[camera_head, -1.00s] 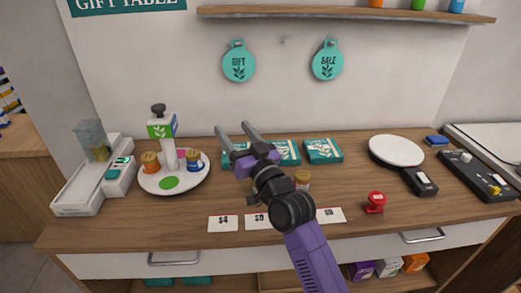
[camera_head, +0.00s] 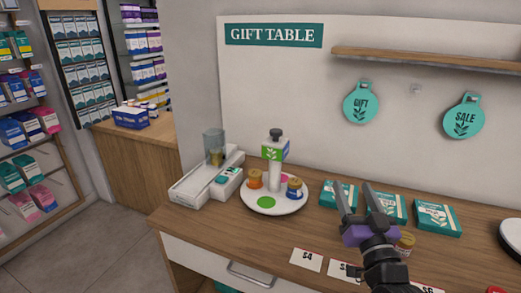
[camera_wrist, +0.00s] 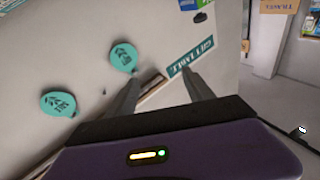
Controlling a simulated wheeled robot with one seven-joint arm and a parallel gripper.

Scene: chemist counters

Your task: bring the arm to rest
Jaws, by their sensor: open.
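My gripper (camera_head: 363,203) is raised above the right part of the wooden counter (camera_head: 230,232) in the head view. Its two dark fingers stand apart and point up toward the wall, with nothing between them. In the wrist view my gripper (camera_wrist: 160,92) is also open and empty, facing the wall and its signs. The gripper and arm partly hide the teal boxes and a small gold-lidded jar (camera_head: 405,243) behind them.
Teal boxes (camera_head: 437,217) and price cards (camera_head: 306,259) lie on the counter. A shelf (camera_head: 430,60) juts from the wall.

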